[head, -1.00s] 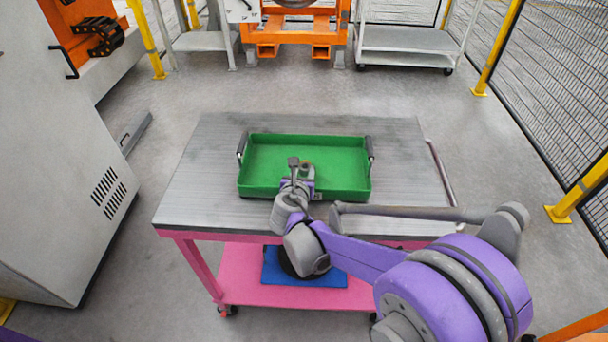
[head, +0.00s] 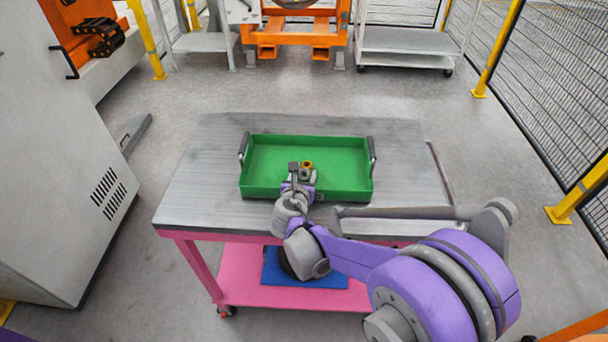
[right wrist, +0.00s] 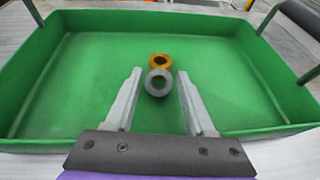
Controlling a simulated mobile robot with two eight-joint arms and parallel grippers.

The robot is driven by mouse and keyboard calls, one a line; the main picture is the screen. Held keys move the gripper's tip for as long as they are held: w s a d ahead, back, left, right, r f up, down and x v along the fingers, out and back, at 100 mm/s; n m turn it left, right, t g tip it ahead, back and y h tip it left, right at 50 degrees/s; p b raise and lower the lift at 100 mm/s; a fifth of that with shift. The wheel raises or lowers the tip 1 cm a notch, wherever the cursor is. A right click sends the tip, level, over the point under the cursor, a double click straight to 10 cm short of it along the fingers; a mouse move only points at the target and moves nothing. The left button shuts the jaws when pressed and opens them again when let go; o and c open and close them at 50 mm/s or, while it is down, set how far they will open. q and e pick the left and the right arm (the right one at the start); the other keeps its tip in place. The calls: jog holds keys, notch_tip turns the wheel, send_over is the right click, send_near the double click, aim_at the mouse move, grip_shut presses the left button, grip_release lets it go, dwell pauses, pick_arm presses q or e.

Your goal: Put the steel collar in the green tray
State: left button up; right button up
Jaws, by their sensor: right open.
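The steel collar (right wrist: 158,83) is a grey ring inside the green tray (right wrist: 75,90), just in front of a brass-coloured ring (right wrist: 160,62). In the head view the brass-coloured ring (head: 307,166) shows over the tray floor (head: 345,165); the steel collar beside it is small and partly covered by my gripper. My right gripper (right wrist: 159,78) is open, with one finger on each side of the steel collar and a visible gap on both sides. It reaches over the tray's near wall. My left gripper is out of view.
The tray stands on a grey-topped cart (head: 400,145) with pink legs and a lower shelf holding a blue mat (head: 335,278). The tray has upright dark handles at its left and right ends. A grey cabinet (head: 60,180) stands left; mesh fencing is at right.

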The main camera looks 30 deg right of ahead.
jog(key=shift+s+f, duration=0.1)
jog(key=shift+s, duration=0.1)
jog(key=p+v, duration=0.1)
jog(key=v, duration=1)
jog(key=shift+s+a+r, duration=0.15)
jog(key=shift+r, duration=0.2)
jog(key=shift+s+m+g, duration=0.3)
jog(key=shift+s+m, duration=0.1)
jog(key=shift+m, duration=0.2)
jog(key=s+m, duration=0.1)
jog(key=m, duration=0.1)
jog(key=s+d+m+g+y+p, duration=0.1)
jog(key=s+m, duration=0.1)
jog(key=m, duration=0.1)
jog(key=shift+s+d+f+m, duration=0.2)
jog(key=shift+s+f+m, duration=0.1)
jog(key=shift+s, duration=0.1)
jog(key=s+a+m+g+y+p, duration=0.2)
jog(key=s+m, duration=0.4)
jog(key=m, duration=0.4)
jog(key=s+a+m+g+y+p, duration=0.1)
jog(key=s+a+m+y+p, duration=0.1)
jog(key=s+a+m+y, duration=0.2)
jog(key=s+m+y, duration=0.1)
jog(key=s+m, duration=0.2)
jog(key=m, duration=0.4)
jog(key=shift+a+f+m+g, duration=0.3)
jog(key=shift+a+f+g, duration=0.1)
jog(key=shift+c, duration=0.4)
